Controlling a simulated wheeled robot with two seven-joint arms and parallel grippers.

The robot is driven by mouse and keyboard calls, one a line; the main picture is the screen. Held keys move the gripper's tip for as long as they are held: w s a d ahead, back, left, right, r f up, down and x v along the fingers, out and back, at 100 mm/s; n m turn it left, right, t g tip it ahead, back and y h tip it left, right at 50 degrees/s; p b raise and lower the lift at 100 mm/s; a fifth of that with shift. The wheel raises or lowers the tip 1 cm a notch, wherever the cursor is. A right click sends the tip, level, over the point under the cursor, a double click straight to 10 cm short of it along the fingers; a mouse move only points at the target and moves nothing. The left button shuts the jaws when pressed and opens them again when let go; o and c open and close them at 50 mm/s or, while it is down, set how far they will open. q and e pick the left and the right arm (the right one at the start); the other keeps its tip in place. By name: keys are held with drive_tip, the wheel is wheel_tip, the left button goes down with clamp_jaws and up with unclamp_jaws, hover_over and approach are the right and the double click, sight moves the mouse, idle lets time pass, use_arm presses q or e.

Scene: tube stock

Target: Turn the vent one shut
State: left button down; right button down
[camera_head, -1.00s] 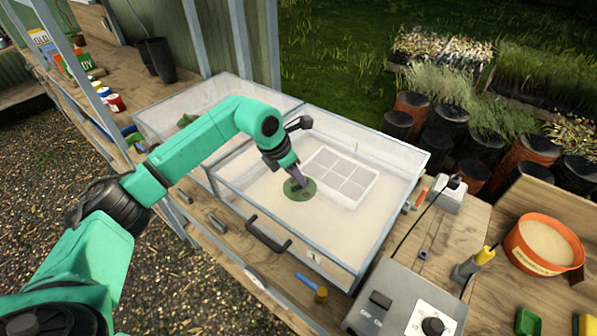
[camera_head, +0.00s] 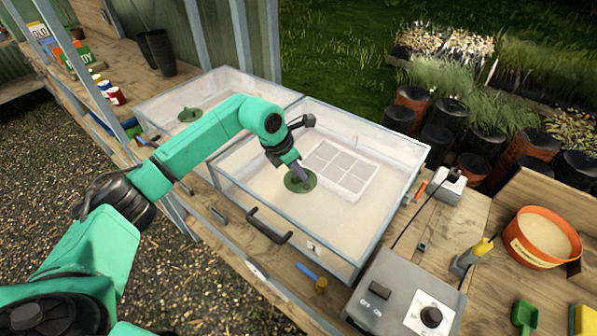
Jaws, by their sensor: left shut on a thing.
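The near lidded case (camera_head: 390,165) has a clear top with a round green vent (camera_head: 292,187) on it. My left gripper (camera_head: 301,178) points down onto this vent and is shut on its middle, hiding part of it. A second green vent (camera_head: 190,115) sits on the clear case (camera_head: 150,108) to the left, with nothing touching it. A white tray with several cells (camera_head: 338,170) shows through the near lid. I cannot read the vent's opening from here. My right gripper is not in view.
A black handle (camera_head: 268,228) is on the near case's front. A grey control box (camera_head: 400,296) with a knob stands in front at the right. Pots and plants stand behind.

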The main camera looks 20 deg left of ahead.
use_arm(q)
drive_tip(key=m+b, duration=0.1)
drive_tip(key=b, duration=0.1)
drive_tip(key=m+h+b, duration=0.1)
drive_tip(key=m, duration=0.1)
drive_tip(key=shift+w+f+g+b, duration=0.15)
drive_tip(key=shift+f+g+b, duration=0.05)
drive_tip(key=shift+g+b, duration=0.2)
drive_tip(key=m+g+b, duration=0.1)
drive_tip(key=m+b, duration=0.1)
drive_tip(key=m, duration=0.2)
drive_tip(key=shift+w+r, duration=0.1)
drive_tip(key=shift+r, duration=0.05)
drive_tip(key=m+g, duration=0.1)
drive_tip(key=m, duration=0.2)
drive_tip(key=shift+w+r+g+h+b, duration=0.1)
drive_tip(key=shift+g+h+b, duration=0.2)
drive_tip(key=shift+g+b, duration=0.1)
drive_tip(key=shift+m+g, duration=0.6)
drive_tip(key=shift+m, duration=1.4)
drive_tip(key=c, duration=0.9)
unclamp_jaws()
drive_tip(key=shift+a+r, duration=0.1)
